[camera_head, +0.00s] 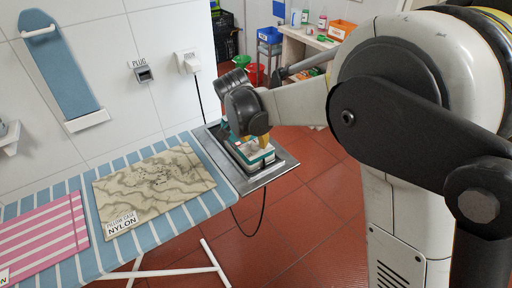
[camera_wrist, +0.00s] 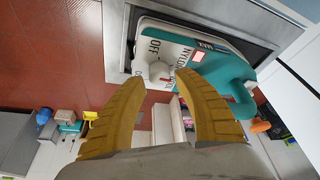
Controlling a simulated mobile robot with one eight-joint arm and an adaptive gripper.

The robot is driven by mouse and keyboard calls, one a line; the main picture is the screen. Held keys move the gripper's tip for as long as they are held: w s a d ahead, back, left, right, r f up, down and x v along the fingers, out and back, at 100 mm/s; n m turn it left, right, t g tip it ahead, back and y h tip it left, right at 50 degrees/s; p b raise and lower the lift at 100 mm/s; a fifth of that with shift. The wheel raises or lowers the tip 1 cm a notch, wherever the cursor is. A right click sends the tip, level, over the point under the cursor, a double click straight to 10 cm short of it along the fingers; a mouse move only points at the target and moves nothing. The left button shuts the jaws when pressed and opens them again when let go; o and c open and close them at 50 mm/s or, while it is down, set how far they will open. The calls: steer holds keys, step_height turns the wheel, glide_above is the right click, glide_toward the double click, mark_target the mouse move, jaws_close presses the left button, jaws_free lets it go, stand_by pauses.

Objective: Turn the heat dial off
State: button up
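A teal and white iron (camera_head: 262,161) rests on a metal plate at the right end of the ironing board. It also shows in the wrist view (camera_wrist: 222,69), with a panel marked OFF, NYLON and MAX. The round white heat dial (camera_wrist: 159,69) sits on that panel with a red mark near it; which setting it points at is unclear. My gripper (camera_wrist: 157,80) is open. Its yellow fingertips lie on either side of the dial in the wrist view; contact cannot be told. In the head view the gripper (camera_head: 251,140) is over the iron and partly hides it.
The metal plate (camera_head: 284,167) borders the iron. A map-like cloth marked NYLON (camera_head: 155,187) and a pink striped cloth (camera_head: 40,238) lie on the striped board (camera_head: 178,221). A wall socket (camera_head: 188,63) has a cord. Shelves with bottles stand behind.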

steer(key=shift+b+x, duration=0.3)
steer(key=shift+x, duration=0.85)
jaws_close()
